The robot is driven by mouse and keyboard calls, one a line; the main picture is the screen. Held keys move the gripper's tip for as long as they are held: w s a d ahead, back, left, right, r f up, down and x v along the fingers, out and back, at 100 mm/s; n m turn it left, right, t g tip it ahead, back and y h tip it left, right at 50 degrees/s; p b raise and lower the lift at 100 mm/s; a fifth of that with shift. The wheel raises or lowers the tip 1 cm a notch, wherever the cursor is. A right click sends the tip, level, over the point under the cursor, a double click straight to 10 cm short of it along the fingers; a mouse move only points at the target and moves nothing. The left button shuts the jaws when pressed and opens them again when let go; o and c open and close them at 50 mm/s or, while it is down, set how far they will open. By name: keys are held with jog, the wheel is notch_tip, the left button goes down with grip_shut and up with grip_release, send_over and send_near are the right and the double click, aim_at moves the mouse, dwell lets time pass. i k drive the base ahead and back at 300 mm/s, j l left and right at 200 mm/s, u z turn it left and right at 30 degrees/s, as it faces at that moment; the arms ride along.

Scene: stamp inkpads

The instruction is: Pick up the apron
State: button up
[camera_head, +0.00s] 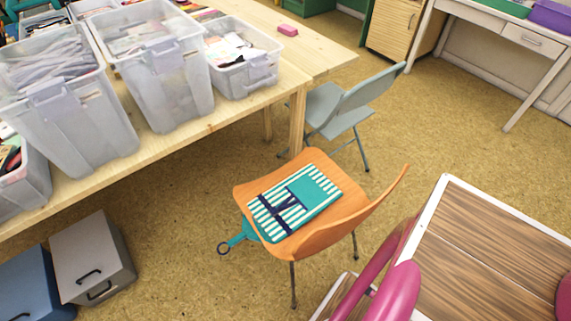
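The folded apron (267,222) lies on the seat of an orange chair (320,236) in the middle of the head view. It has teal and white stripes, a plain teal patch on its right part and dark navy ties across it. A teal strap with a dark ring (224,248) sticks out past the seat's left front edge. The chair's backrest rises to the right of the apron and does not cover it. My gripper is not in view.
A wooden table (291,82) with clear plastic bins (166,75) stands at upper left. A grey folding chair (340,105) is behind the orange one. A wood-topped piece with pink tubes (392,292) fills the lower right.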

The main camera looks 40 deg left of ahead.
aim_at(280, 212)
jog(key=k+j, duration=0.15)
jog(key=k, duration=0.25)
jog(key=k+j, duration=0.15)
jog(key=k, duration=0.25)
jog(key=j+u, duration=0.15)
jog(key=u, duration=0.7)
jog(key=i+j, duration=0.05)
